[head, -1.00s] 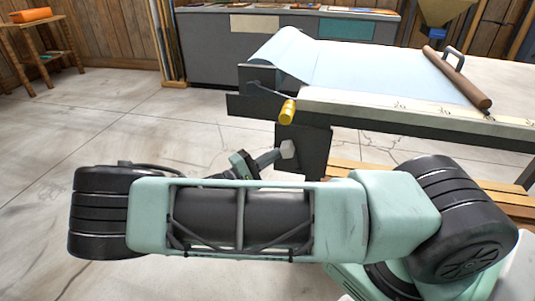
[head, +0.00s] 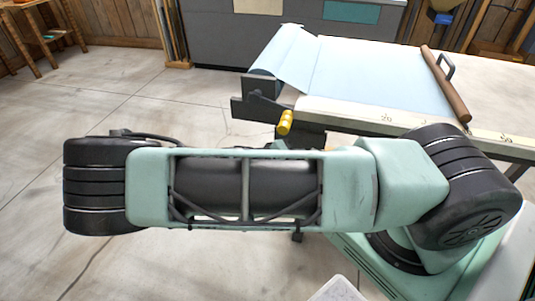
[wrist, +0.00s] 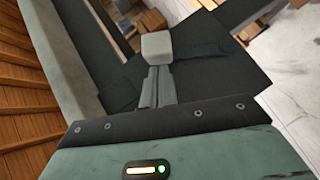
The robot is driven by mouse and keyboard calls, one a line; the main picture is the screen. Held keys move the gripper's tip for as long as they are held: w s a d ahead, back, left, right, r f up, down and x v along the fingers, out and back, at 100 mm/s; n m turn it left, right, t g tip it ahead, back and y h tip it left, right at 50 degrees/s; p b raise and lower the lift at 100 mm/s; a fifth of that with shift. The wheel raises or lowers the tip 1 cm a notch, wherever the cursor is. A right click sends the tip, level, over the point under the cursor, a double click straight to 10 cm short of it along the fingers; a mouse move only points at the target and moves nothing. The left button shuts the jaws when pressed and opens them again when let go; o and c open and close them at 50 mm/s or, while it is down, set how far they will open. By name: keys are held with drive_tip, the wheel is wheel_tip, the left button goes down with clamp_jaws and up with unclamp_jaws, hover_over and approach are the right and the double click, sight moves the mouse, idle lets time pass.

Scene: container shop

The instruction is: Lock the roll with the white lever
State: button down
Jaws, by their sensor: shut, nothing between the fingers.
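The light blue roll (head: 266,86) sits in dark brackets at the left end of the table, its sheet (head: 375,72) running right over the top. A crank with a yellow handle (head: 285,122) sticks out below it. In the wrist view, the white lever's pale block-shaped end (wrist: 157,45) joins a dark grey bar (wrist: 200,52) running right over a dark plate (wrist: 215,75). My gripper (wrist: 158,76) is shut and empty, its fingertips right at the pale block; I cannot tell if they touch. In the head view my arm hides gripper and lever.
A brown rod (head: 445,85) lies across the sheet near a dark handle (head: 447,66). A grey cabinet (head: 225,40) stands behind. Wooden slats (wrist: 30,110) show at left in the wrist view. The floor (head: 110,100) at left is clear.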

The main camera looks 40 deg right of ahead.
drive_tip(key=shift+s+d, duration=0.3)
drive_tip(key=shift+s, duration=0.1)
drive_tip(key=shift+s, duration=0.1)
idle(0.3)
drive_tip(key=shift+p, duration=0.3)
